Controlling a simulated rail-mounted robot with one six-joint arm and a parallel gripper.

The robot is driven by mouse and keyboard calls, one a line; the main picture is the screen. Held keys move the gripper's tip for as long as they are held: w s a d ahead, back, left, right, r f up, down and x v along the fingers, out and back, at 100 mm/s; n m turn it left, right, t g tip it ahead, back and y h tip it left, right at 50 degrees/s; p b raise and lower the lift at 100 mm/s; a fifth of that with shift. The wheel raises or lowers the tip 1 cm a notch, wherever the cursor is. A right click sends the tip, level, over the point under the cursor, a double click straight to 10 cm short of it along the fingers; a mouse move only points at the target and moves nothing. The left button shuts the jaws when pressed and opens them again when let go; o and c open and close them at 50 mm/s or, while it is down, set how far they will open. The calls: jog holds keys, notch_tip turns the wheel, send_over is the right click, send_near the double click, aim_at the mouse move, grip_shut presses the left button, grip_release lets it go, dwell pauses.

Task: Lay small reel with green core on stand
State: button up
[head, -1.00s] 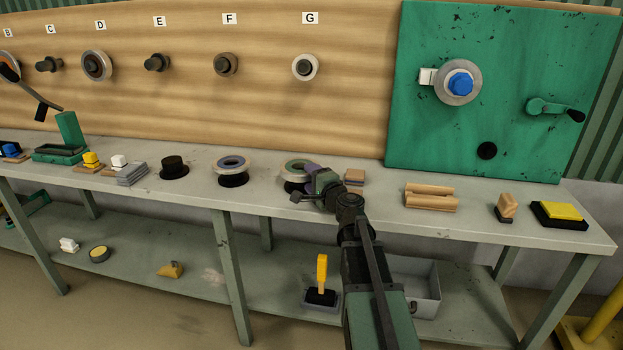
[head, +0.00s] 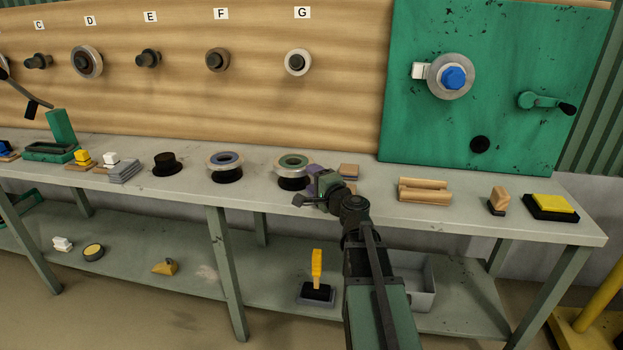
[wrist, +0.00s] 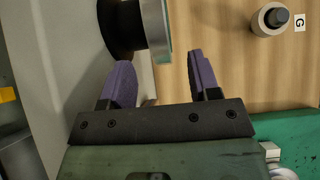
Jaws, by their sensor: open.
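The small reel with the green core (head: 293,161) lies flat on a black round stand (head: 292,184) on the bench. It looks level, and no gripper finger touches it. My gripper (head: 306,186) is open and empty, just right of the reel and stand. In the wrist view, its two purple fingers (wrist: 160,78) stand apart with nothing between them. The reel's pale rim (wrist: 156,28) and the black stand (wrist: 119,28) show just beyond the fingertips there, cut off by the top edge.
A blue-core reel (head: 225,160) on a similar black stand is to the left, beside an empty black stand (head: 168,165). Wooden blocks (head: 348,170) lie close behind my gripper. Pegs line the wooden wall, and a green panel (head: 420,130) stands at right.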

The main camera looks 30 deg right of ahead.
jog(key=shift+s+d, duration=0.1)
jog(key=shift+s, duration=1.7)
